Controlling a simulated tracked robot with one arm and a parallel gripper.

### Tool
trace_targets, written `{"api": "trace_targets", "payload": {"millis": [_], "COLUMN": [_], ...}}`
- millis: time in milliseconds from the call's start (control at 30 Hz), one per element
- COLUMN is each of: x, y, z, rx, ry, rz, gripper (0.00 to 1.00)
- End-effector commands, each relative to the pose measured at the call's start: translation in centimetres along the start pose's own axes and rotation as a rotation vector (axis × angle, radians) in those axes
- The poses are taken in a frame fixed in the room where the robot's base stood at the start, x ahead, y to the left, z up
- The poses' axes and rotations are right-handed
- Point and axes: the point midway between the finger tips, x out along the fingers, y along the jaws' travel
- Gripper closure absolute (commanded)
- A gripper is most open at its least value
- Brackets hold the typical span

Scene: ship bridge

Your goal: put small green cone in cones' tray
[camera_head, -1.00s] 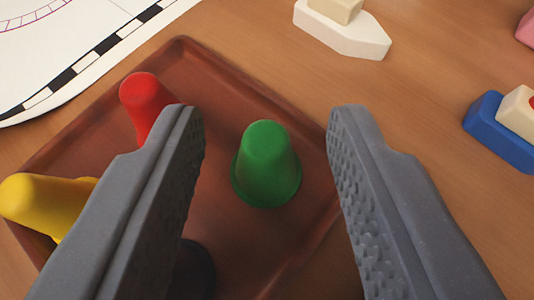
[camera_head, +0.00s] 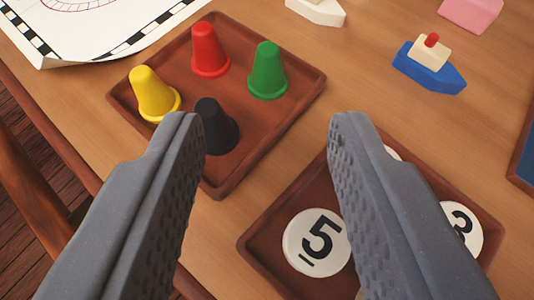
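The small green cone (camera_head: 267,72) stands upright in the right corner of the brown cones' tray (camera_head: 235,178). A red cone (camera_head: 209,50), a yellow cone (camera_head: 154,94) and a black cone (camera_head: 214,126) stand in the same tray. The left finger partly covers the black cone's near side. My gripper (camera_head: 262,128) is open and empty, with its fingers wide apart. It is above and on the near side of the tray, apart from the green cone.
A second brown tray (camera_head: 262,235) with numbered white discs (camera_head: 317,242) lies at lower right, partly behind the right finger. A blue toy boat (camera_head: 428,70), a white boat (camera_head: 318,10) and a pink block (camera_head: 470,14) lie at the back. A chart (camera_head: 95,22) lies at upper left.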

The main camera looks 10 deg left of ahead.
Motion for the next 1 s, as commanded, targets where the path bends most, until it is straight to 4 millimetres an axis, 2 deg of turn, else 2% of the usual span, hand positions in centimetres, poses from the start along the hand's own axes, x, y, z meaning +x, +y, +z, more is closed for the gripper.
{"api": "trace_targets", "payload": {"millis": [200, 533, 667, 767, 867, 1000], "x": [-1.9, -2.3, -2.4, -3.0, -4.6, -8.4], "y": [0.1, 0.1, 0.6, 1.4, 1.9, 0.7], "z": [-0.1, -0.1, -1.7, -5.3, -11.1, -19.9], "rx": [-0.001, -0.002, -0.027, -0.071, -0.11, -0.126], "ry": [0.002, 0.0, -0.005, -0.009, 0.0, 0.037], "rz": [0.002, 0.002, 0.033, 0.096, 0.184, 0.282], "gripper": [0.62, 0.62, 0.62, 0.62, 0.62, 0.62]}}
